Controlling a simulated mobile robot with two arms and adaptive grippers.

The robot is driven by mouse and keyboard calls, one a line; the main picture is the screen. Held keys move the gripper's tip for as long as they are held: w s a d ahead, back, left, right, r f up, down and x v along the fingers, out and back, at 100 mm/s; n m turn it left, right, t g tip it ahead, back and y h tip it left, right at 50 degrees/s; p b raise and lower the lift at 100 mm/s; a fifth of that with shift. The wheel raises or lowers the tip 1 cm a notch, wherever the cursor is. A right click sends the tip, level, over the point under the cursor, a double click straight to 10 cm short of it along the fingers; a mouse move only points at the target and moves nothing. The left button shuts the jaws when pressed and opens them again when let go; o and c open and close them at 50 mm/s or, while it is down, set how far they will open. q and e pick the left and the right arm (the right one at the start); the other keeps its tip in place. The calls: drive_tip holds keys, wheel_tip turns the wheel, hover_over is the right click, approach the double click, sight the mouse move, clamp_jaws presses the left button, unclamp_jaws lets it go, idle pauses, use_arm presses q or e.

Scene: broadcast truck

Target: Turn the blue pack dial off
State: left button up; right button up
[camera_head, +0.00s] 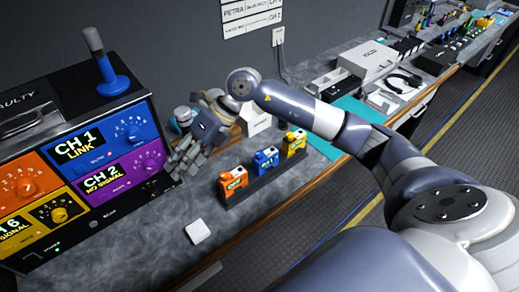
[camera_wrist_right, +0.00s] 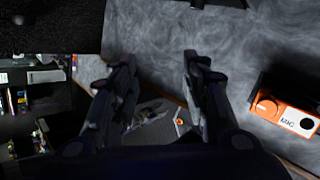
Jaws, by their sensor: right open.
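The blue pack (camera_head: 264,161) stands upright in a dark holder between an orange pack (camera_head: 233,180) and a yellow pack (camera_head: 293,142). Its dial is on top, but its setting is too small to read. My right gripper (camera_head: 178,164) is open and empty, to the left of the packs and close to the front of the channel unit. In the right wrist view its two fingers (camera_wrist_right: 158,68) are spread apart with nothing between them. The orange pack (camera_wrist_right: 288,117) with its orange dial shows at the right there; the blue pack does not. My left gripper is not in view.
The channel unit (camera_head: 75,190) with coloured panels and knobs fills the left, with a blue-based upright object (camera_head: 110,80) on top. A white square (camera_head: 198,231) lies on the grey counter (camera_head: 165,235). A white box (camera_head: 367,60) and other gear stand farther back.

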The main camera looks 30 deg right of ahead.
drive_tip(key=w+d+f+h, duration=0.15)
drive_tip(key=d+h, duration=0.35)
drive_tip(key=d, duration=0.7)
drive_tip(key=m+g+h, duration=0.1)
drive_tip(key=m+h, duration=0.1)
drive_tip(key=h, duration=0.1)
approach(260, 153)
drive_tip(key=f+p, duration=0.2)
drive_tip(key=f, duration=0.1)
drive_tip(key=f+p, duration=0.1)
drive_tip(key=f, duration=0.3)
drive_tip(key=shift+w+a+f+p, duration=0.1)
drive_tip(key=shift+a+p, duration=0.1)
drive_tip(key=shift+p, duration=0.2)
drive_tip(key=shift+f, duration=0.7)
clamp_jaws()
